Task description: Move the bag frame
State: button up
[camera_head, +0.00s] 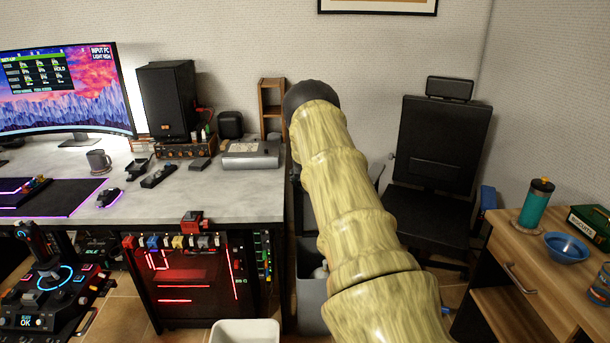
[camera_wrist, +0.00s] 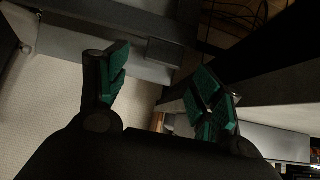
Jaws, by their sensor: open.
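A dark grey bin-like container (camera_head: 311,292) stands on the floor between the desk and the chair, partly behind my arm, with something pale inside. I cannot tell for sure whether it is or holds the bag frame. My gripper is hidden behind my arm in the head view. In the wrist view my gripper (camera_wrist: 160,76) is open, its green-padded fingers apart, with nothing seen between them. A dark grey panel or bar (camera_wrist: 70,48) crosses beyond the fingers, and I cannot tell how far off it is.
The desk (camera_head: 245,205) with a monitor (camera_head: 65,90), speaker (camera_head: 167,100) and small wooden shelf (camera_head: 271,110) is left of my arm. A black chair (camera_head: 437,150) stands right. A wooden table (camera_head: 500,235) holds a bottle (camera_head: 536,205) and blue bowl (camera_head: 566,247). A white bin (camera_head: 245,331) is at the bottom.

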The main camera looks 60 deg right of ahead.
jog(key=v, duration=0.8)
jog(key=shift+a+r, duration=0.1)
jog(key=shift+a, duration=0.05)
dwell(0.5)
